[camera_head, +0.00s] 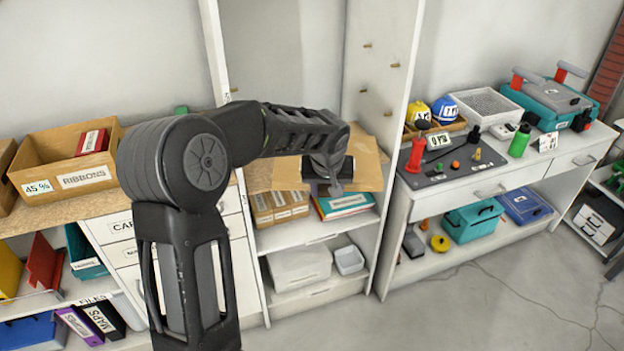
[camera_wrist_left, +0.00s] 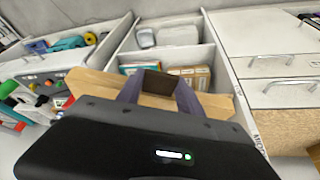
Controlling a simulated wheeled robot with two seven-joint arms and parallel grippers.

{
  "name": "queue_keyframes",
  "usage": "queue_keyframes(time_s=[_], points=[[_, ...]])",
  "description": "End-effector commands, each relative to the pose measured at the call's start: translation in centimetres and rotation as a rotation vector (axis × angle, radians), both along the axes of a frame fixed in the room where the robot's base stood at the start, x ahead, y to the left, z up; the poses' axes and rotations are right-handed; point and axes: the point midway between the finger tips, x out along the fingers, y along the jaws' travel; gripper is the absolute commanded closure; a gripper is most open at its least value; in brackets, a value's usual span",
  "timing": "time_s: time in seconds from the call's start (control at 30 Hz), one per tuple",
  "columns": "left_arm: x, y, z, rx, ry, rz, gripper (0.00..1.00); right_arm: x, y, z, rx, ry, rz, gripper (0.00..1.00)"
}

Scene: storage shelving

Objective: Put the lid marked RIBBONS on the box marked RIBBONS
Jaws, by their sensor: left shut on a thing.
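The open brown cardboard box marked RIBBONS (camera_head: 66,165) stands on the wooden worktop at the left in the head view. A red item (camera_head: 92,141) shows inside it. My left gripper (camera_head: 333,184) is shut on a flat brown cardboard lid (camera_head: 369,167) in front of the middle shelf bay, well to the right of the box. In the left wrist view the lid (camera_wrist_left: 92,83) sticks out on both sides of my left gripper (camera_wrist_left: 158,92). No marking on the lid can be read. My right gripper is in neither view.
Books and brown boxes (camera_head: 280,207) stand on the shelf below the lid. A white upright panel (camera_head: 405,75) divides this bay from the tool bench (camera_head: 475,185) at the right. Another brown box (camera_head: 5,176) stands left of the RIBBONS box. My left arm hides part of the worktop.

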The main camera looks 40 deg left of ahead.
Motion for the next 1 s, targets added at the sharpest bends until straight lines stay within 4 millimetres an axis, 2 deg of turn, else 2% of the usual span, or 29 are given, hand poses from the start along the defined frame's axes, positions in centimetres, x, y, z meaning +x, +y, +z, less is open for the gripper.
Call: queue_keyframes(time_s=[0.27, 0.37, 0.47, 0.5, 0.6, 0.7, 0.83, 1.0], points=[[0.3, -8.0, -1.5, -0.008, 0.004, -0.113, 0.99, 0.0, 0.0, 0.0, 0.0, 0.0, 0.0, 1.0], [0.0, -12.1, -2.1, -0.008, 0.007, -0.181, 0.99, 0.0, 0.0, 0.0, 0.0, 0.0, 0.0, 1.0], [-0.7, -17.3, -2.6, -0.005, 0.01, -0.28, 0.99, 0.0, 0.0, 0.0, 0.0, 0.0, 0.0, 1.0], [-1.1, -19.6, -2.7, -0.003, 0.01, -0.325, 0.99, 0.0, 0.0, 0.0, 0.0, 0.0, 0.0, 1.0], [-2.2, -24.5, -2.8, 0.006, 0.007, -0.428, 0.99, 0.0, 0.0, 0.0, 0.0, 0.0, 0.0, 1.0], [-3.3, -27.9, -2.7, 0.014, 0.005, -0.505, 0.99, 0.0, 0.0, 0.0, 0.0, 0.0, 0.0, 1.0], [-4.1, -30.2, -2.6, 0.021, 0.002, -0.559, 0.99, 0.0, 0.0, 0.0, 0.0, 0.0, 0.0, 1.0], [-4.3, -30.8, -2.6, 0.023, 0.001, -0.574, 0.99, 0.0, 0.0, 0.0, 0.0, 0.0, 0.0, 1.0]])
